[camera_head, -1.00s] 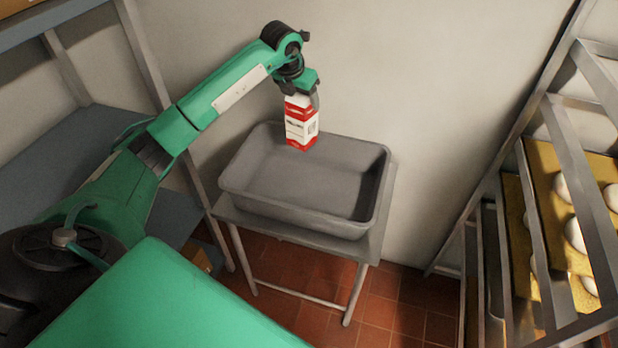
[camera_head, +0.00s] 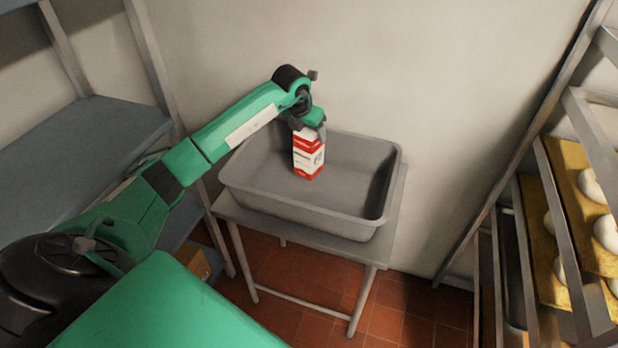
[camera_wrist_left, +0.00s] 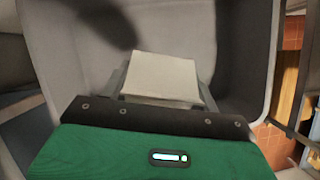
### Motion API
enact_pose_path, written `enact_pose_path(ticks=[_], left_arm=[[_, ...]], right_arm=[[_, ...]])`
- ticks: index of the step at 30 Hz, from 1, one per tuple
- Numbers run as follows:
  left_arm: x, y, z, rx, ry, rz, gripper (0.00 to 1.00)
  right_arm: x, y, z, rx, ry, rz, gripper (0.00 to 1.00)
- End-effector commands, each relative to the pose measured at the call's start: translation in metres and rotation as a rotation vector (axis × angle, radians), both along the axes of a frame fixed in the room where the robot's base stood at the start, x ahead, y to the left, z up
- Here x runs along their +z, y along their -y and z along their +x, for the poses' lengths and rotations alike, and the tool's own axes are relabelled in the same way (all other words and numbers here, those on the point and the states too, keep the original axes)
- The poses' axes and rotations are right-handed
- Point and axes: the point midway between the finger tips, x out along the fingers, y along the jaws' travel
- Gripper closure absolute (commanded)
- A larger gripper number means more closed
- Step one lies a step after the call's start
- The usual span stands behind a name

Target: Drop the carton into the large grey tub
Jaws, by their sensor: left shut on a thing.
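The red and white carton (camera_head: 308,156) hangs upright from my left gripper (camera_head: 309,128) in the head view. It is over the inside of the large grey tub (camera_head: 370,222), its lower part seen against the tub's floor. Whether its bottom touches the floor I cannot tell. In the left wrist view the carton's pale top (camera_wrist_left: 162,77) sits between the two fingers of my left gripper (camera_wrist_left: 163,84), with the tub's grey inside (camera_wrist_left: 225,40) around it. My left gripper is shut on the carton. My right gripper is not in view.
The tub stands on a small grey metal table (camera_head: 225,207) against the pale wall. A blue-grey shelf unit (camera_head: 80,140) is on the left. A metal rack (camera_head: 548,190) with trays of pale dough pieces is on the right. The floor (camera_head: 400,320) is red tile.

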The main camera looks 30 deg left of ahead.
Motion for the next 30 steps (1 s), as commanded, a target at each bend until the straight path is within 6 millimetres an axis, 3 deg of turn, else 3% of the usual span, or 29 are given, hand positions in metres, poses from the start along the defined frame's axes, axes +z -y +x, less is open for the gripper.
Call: enact_pose_path(ticks=[10, 22, 23, 26, 30], left_arm=[[-0.035, 0.000, 0.001, 0.001, 0.005, -0.002, 1.00], [-0.040, 0.000, 0.001, 0.000, 0.006, 0.000, 1.00], [-0.040, 0.000, 0.001, 0.000, 0.006, 0.000, 0.33], [-0.040, 0.000, 0.001, 0.000, 0.005, 0.000, 0.13], [-0.041, 0.000, 0.000, 0.000, 0.003, 0.000, 0.13]], right_arm=[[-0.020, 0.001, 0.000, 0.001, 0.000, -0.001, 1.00], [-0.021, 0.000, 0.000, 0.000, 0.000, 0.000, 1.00], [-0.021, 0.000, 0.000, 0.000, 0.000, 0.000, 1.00], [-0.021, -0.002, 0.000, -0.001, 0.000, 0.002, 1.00], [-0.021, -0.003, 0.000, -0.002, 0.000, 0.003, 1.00]])
